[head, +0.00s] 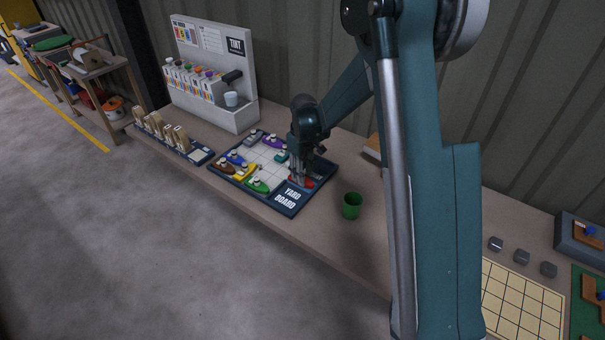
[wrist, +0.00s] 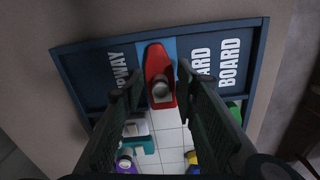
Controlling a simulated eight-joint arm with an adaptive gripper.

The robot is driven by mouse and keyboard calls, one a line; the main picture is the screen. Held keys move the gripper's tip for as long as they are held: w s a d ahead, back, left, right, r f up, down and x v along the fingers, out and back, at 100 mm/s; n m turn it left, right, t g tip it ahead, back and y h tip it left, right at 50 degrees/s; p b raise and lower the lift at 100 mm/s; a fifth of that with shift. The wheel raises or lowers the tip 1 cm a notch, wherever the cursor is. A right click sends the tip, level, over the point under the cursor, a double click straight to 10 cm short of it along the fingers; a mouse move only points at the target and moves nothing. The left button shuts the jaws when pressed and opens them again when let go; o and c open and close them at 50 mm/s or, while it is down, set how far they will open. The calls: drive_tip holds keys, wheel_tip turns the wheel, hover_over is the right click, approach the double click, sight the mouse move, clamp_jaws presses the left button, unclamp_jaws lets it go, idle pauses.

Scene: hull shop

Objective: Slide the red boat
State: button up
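The red boat (wrist: 157,64) lies across the board's rim, its bow on a light blue strip and its stern at the white grid. A grey round post (wrist: 161,90) stands on it. In the head view the red boat (head: 308,182) is partly hidden by my gripper (head: 300,176). In the wrist view my gripper (wrist: 160,84) is open, one finger on each side of the boat and post; I cannot tell whether they touch. The yard board (head: 287,203) has a dark blue frame; its side lettering reads "YARD BOARD", and "IPWAY" shows left of the boat.
Several other boats, including green (head: 257,185), yellow (head: 243,172) and purple (head: 274,142), sit on the grid. A green cup (head: 351,205) stands right of the board. A tint rack (head: 243,118) stands behind it, and wooden pieces on a tray (head: 200,155) lie to the left.

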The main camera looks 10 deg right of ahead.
drive_tip(key=shift+w+a, duration=0.1)
wheel_tip(320, 180, up, 12)
idle(1.0)
idle(0.5)
